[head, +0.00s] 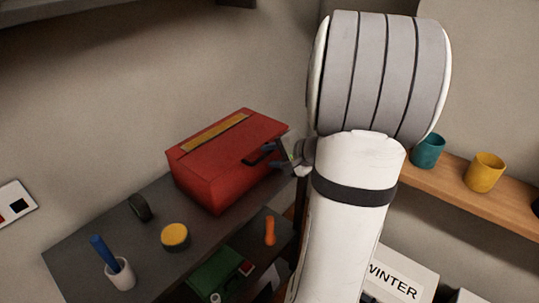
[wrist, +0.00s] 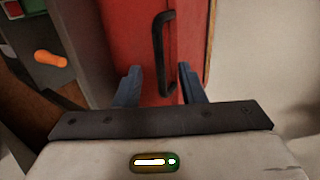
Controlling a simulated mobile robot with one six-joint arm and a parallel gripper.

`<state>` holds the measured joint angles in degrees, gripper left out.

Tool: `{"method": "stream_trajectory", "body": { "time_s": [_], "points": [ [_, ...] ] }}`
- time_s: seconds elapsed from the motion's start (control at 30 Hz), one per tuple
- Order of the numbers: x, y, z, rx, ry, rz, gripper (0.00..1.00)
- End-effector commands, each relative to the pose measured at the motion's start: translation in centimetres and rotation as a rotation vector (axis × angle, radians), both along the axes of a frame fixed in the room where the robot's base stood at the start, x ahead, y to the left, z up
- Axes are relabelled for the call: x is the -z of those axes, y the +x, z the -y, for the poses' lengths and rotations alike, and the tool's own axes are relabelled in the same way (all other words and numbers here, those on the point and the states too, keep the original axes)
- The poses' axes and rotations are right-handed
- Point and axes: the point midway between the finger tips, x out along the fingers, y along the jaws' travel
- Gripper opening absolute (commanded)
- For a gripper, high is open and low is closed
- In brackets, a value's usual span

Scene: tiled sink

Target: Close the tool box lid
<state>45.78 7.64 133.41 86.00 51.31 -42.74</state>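The red tool box (head: 210,187) stands on a dark grey shelf, left of my arm in the head view. Its red lid (head: 213,147) lies over the top, with a yellow strip along its far side and a black handle. No clear gap shows under the lid, but my gripper hides part of its right end. My gripper (head: 281,158) is at the right end of the box, close to the handle. In the wrist view my gripper (wrist: 158,83) is open, with its two blue-grey fingers apart. The black handle (wrist: 158,55) lies ahead, between the fingers' lines, against the red surface.
A dark roll (head: 139,207), a yellow-topped tin (head: 175,237) and a white cup (head: 120,275) holding a blue item stand left of the box. An orange handle (head: 270,230) and a green case (head: 214,272) are lower. Teal (head: 428,151) and yellow (head: 484,172) mugs stand on the right shelf.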

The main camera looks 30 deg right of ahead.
Motion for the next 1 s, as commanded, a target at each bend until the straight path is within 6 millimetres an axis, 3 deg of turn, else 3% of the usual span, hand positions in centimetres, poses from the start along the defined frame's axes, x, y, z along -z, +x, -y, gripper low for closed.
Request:
{"method": "stream_trajectory", "body": {
  "time_s": [0.7, 1.0],
  "points": [
    [-2.6, -4.1, 1.5, 0.002, -0.001, -0.001, 0.36],
    [-2.9, -4.6, 1.6, 0.0, 0.001, -0.001, 0.36]
  ]
}}
